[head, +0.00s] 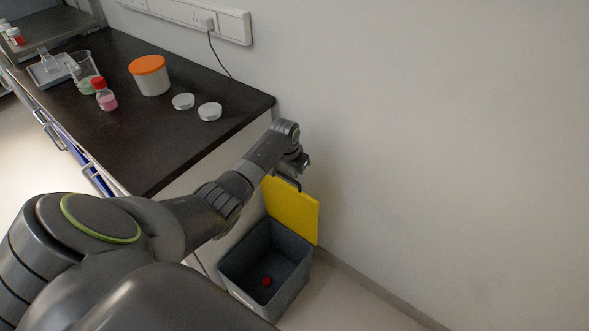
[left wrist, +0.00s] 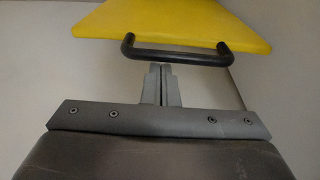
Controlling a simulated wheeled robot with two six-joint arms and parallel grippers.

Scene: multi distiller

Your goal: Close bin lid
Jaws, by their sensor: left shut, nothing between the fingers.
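My left gripper (head: 299,168) is at the lid's upper edge. In the left wrist view its fingers (left wrist: 161,72) are shut together, empty, with their tips close to the handle. I cannot tell whether they touch it. My right gripper is not in view.
A dark bench (head: 160,132) is left of the bin. It holds an orange-lidded tub (head: 150,77), a red-capped bottle (head: 105,97), a beaker (head: 83,75) and two pale round lids (head: 209,111). The wall (head: 430,130) is close on the right.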

